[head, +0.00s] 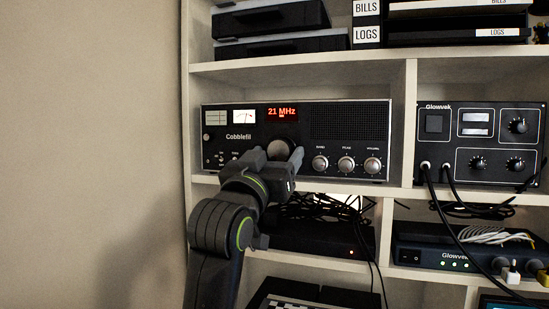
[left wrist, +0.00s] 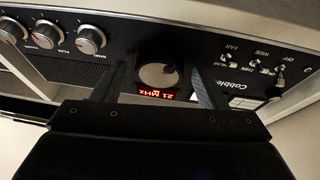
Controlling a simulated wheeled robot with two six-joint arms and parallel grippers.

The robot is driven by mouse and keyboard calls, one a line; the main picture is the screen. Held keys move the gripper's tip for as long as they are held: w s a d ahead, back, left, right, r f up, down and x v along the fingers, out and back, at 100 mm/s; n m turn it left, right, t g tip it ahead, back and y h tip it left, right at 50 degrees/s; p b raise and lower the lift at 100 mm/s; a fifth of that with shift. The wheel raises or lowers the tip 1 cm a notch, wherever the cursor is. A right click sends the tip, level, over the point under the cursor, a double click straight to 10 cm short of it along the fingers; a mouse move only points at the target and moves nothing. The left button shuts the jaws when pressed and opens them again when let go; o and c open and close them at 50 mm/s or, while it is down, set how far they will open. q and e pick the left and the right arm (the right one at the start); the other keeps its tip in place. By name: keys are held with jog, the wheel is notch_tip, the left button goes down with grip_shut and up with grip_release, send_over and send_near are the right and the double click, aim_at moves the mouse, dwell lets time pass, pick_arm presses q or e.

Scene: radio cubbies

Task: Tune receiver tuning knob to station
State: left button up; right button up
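The receiver (head: 355,117) is a black "Cobblefil" radio on the middle shelf. Its red display (head: 282,112) reads "21 MHz", and the display also shows upside down in the left wrist view (left wrist: 160,95). The large round tuning knob (left wrist: 152,76) is on the front panel below the display; in the head view it is partly hidden by my gripper. My left gripper (head: 279,156) is at the knob, one finger on each side of it. In the left wrist view the fingers (left wrist: 158,77) are apart, with a gap on both sides of the knob. My right gripper is not in view.
Small switches (left wrist: 232,62) and three smaller silver knobs (head: 346,163) flank the tuning knob. A Glowvek unit (head: 480,140) with cables stands in the right cubby. Black cables (head: 318,207) lie in the cubby below.

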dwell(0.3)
pick_arm(q)
jog(key=shift+s+a+f, duration=0.15)
jog(key=shift+s+f, duration=0.05)
jog(key=shift+s, duration=0.05)
jog(key=b+v, duration=0.5)
jog(key=v, duration=1.1)
jog(key=shift+s, duration=0.4)
jog(key=shift+a, duration=0.2)
dwell(1.1)
